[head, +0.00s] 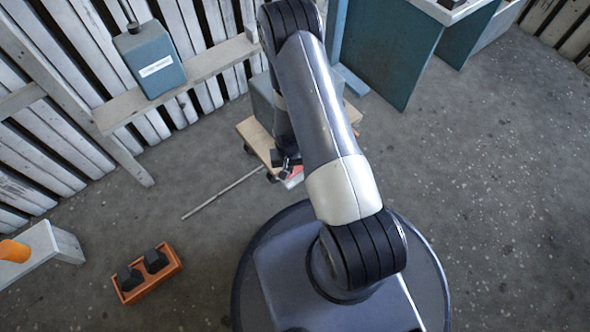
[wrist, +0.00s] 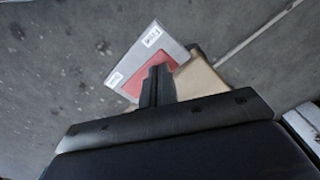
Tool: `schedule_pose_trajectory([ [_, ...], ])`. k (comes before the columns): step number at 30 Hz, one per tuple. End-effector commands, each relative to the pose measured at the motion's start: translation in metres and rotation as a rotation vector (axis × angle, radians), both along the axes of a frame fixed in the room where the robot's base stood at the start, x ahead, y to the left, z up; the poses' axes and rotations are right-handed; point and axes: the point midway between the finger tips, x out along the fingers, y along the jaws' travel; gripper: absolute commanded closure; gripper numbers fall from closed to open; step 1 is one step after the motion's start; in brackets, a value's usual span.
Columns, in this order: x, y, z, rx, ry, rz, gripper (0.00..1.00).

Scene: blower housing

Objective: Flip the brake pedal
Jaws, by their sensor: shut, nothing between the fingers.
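A red part (wrist: 142,62), likely the brake pedal, lies over a grey plate (wrist: 165,45) with white labels in the wrist view. A bit of red (head: 294,178) also shows low beside the cart in the head view. My gripper (wrist: 157,72) is shut and empty, its fingers overlapping the red part's right side in the picture. I cannot tell whether they touch it. In the head view my gripper (head: 287,164) is small and dark at the cart's front edge, and my arm hides part of the cart.
The wooden cart (head: 252,138) carries a grey-green housing (head: 262,97). A thin rod (head: 222,193) extends from it over the floor. A blue-grey canister (head: 150,60) stands on a wall shelf. An orange tray (head: 150,276) with black blocks sits lower left. The floor at right is clear.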

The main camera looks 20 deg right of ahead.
Motion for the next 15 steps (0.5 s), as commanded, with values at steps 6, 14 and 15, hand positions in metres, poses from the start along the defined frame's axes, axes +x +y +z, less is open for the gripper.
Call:
schedule_pose_trajectory([
  [6,0.0000,0.0000,-0.0042,0.000,0.000,0.000,1.00],
  [14,0.0001,0.0000,-0.0081,0.000,0.000,0.000,1.00],
  [15,0.0002,0.0000,-0.0087,0.000,0.000,0.000,1.00],
])
